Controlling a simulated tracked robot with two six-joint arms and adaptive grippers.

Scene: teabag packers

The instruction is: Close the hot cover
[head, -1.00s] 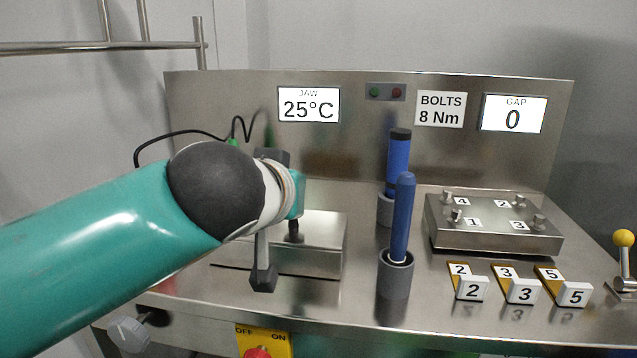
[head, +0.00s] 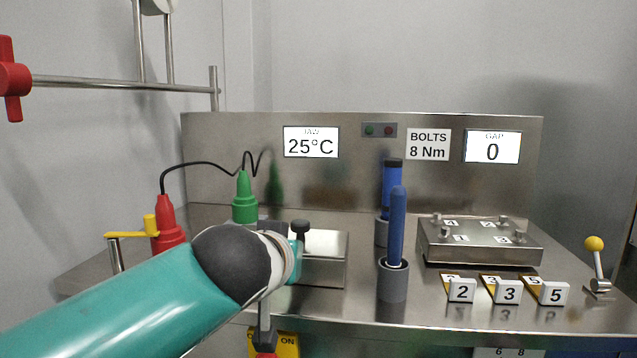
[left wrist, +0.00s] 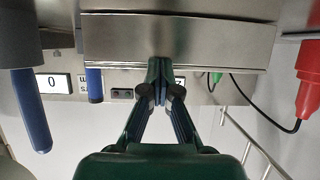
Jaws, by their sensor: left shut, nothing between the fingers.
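A low steel box (head: 325,268) with a black knob (head: 300,229) stands left of the blue tools in the head view; it appears to be the hot cover. Its left part is hidden by my left arm, so I cannot tell how far it is closed. In the left wrist view, which is upside down, the box's steel face (left wrist: 215,42) fills the top. My left gripper (left wrist: 166,66) is shut and empty, its tips overlapping the box's edge in that view; contact is unclear. In the head view my wrist hides the fingertips. My right gripper is not in view.
Two blue tools stand in grey holders, the nearer one (head: 397,225) right of the box. A steel bolt plate (head: 480,243), numbered blocks (head: 508,291) and a yellow-knobbed lever (head: 596,265) lie farther right. Green (head: 244,200) and red (head: 166,225) cabled plugs stand at left.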

